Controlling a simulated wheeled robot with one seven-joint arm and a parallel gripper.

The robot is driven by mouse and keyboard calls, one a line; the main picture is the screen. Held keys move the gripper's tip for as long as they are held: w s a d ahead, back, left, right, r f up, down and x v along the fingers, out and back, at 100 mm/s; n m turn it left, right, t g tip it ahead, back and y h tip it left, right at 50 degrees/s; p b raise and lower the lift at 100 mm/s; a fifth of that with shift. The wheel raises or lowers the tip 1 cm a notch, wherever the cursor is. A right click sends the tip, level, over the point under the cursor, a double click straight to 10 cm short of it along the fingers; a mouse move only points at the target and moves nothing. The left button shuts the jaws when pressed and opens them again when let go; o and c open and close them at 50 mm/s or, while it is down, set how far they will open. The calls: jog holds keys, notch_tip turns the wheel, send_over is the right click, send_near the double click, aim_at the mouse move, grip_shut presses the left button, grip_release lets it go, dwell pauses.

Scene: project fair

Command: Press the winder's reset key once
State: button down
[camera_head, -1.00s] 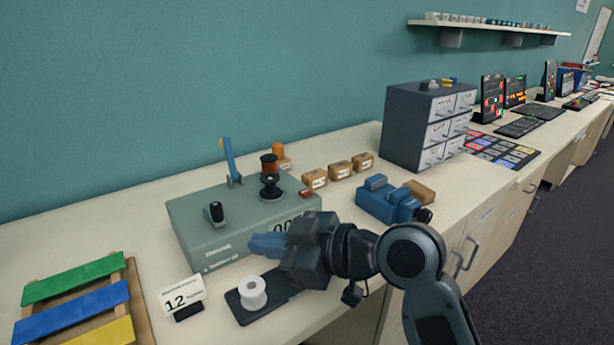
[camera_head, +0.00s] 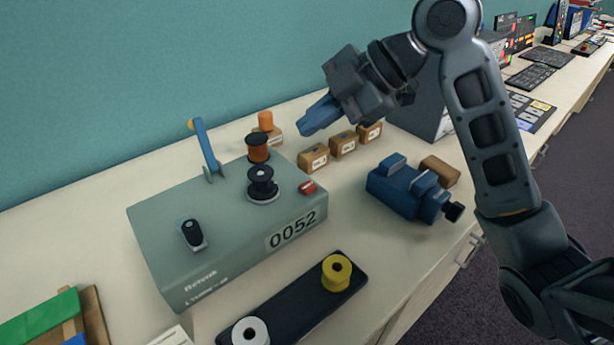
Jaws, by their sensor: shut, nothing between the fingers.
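The winder (camera_head: 185,235) is a grey-green box on the bench. Its counter (camera_head: 292,230) reads 0052. A small red key (camera_head: 307,187), likely the reset key, sits on its top near the right end. A black spool (camera_head: 262,184) stands on top beside the key, with a copper-coloured spool (camera_head: 258,147) behind it. A blue lever (camera_head: 204,148) stands upright at the back, and a black switch (camera_head: 192,234) is at the front left. My gripper (camera_head: 308,125) is shut and empty, raised above and behind the red key, apart from it.
A dark tray (camera_head: 290,305) in front holds a yellow spool (camera_head: 337,272) and a white spool (camera_head: 250,332). A blue vise-like tool (camera_head: 405,190) lies to the right. Several small boxes (camera_head: 313,158) stand behind, near a dark drawer cabinet (camera_head: 425,90).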

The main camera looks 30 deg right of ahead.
aim_at(314, 187)
jog(key=shift+f, duration=0.2)
notch_tip(314, 187, down, 8)
jog(key=b, duration=0.6)
jog(key=shift+f, duration=0.25)
jog(key=shift+f+b, duration=0.1)
jog(key=shift+b, duration=0.25)
dwell(1.5)
jog(key=shift+f+b, duration=0.3)
jog(key=shift+f+b, duration=0.45)
dwell(0.7)
jog(key=shift+r, duration=0.1)
jog(key=shift+r+p, duration=0.6)
jog(key=shift+r, duration=0.2)
jog(key=shift+r, duration=0.1)
jog(key=shift+r+p, duration=1.75)
jog(key=shift+r, duration=0.65)
